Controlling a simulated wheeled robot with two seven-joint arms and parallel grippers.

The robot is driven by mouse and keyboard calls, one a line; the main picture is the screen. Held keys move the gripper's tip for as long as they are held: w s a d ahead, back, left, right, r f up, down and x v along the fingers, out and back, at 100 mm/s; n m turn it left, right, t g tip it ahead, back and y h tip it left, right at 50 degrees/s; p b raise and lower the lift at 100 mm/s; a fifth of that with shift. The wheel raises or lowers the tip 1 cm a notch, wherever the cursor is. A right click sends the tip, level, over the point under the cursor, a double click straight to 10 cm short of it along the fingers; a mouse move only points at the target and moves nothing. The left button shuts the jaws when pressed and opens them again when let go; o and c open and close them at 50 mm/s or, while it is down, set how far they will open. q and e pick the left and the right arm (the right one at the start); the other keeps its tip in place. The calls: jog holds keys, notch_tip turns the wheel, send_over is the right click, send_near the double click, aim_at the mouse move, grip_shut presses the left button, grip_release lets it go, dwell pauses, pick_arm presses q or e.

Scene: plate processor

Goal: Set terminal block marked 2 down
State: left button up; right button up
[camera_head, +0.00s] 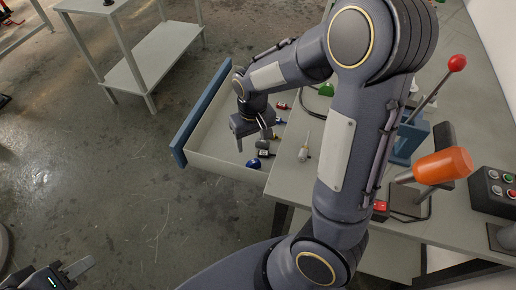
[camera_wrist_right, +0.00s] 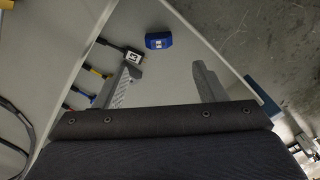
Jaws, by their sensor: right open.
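A blue block (camera_wrist_right: 158,40) with small white marks lies in the open drawer; the marks are too small to read. My right gripper (camera_head: 253,140) points down over the drawer. In the wrist view its fingers (camera_wrist_right: 165,75) are apart with nothing between them, and the blue block lies beyond the tips. My left gripper (camera_head: 72,274) is at the bottom left, partly cut off.
The drawer (camera_head: 213,162) has a blue front and light walls; several small tools lie along its table side. A red-knobbed lever (camera_head: 455,63), an orange handle (camera_head: 443,166) and a button box (camera_head: 495,189) stand at the right.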

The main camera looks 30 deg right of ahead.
jog(key=s+a+r+t+y, duration=0.1)
jog(key=s+a+r+t, duration=0.1)
jog(key=s+r, duration=0.4)
jog(key=s+a+r+t+y, duration=0.1)
jog(key=s+r+t+y, duration=0.1)
jog(key=s+r, duration=0.4)
jog(key=shift+s+a+m+t+y, duration=0.35)
jog(key=shift+s+t, duration=0.45)
jog(key=shift+s, duration=1.5)
